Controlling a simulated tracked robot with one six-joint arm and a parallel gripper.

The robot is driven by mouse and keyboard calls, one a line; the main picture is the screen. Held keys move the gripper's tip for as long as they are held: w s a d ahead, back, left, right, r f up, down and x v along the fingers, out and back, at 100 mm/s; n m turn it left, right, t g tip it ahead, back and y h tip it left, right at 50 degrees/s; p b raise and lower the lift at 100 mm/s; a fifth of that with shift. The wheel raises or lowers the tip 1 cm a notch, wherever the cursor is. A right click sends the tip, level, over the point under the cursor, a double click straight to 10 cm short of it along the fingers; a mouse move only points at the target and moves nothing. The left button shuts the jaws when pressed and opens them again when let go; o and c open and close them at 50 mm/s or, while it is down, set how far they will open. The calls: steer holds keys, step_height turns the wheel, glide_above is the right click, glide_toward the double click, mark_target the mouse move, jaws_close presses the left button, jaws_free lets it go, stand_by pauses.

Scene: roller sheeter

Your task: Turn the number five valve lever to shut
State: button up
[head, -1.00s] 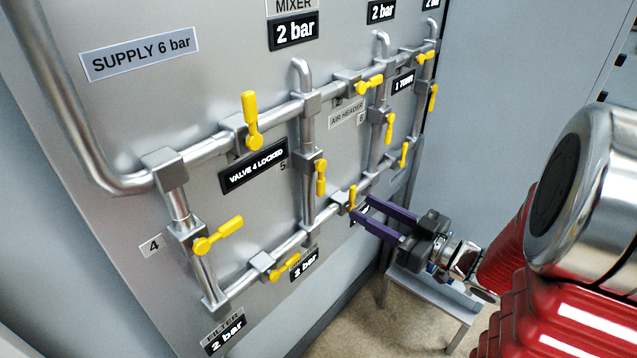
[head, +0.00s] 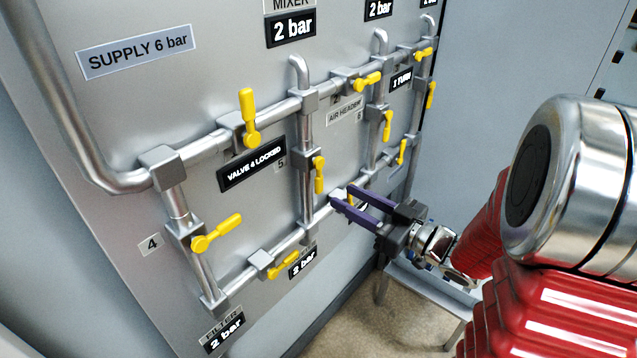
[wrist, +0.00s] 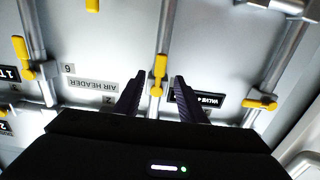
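The number five valve has a yellow lever (head: 319,176) on a vertical pipe, right of the small 5 label (head: 281,166). The lever hangs down in line with its pipe. My gripper (head: 341,194) is to the right of and slightly below this lever in the head view, with its two purple fingers spread and nothing between them. In the wrist view, which is turned upside down, the lever (wrist: 160,68) shows in the gap between the fingertips of my gripper (wrist: 156,82). It looks beyond them; I see no contact.
Other yellow levers stand close by: one (head: 387,125) on the pipe to the right, one (head: 283,265) on the lower pipe and one (head: 218,233) by the 4 label. A VALVE 4 LOCKED sign (head: 252,168) is at left. A grey stand (head: 430,288) is below my gripper.

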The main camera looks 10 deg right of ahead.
mark_target(321, 184)
steer(key=shift+x, duration=4.65)
jaws_close()
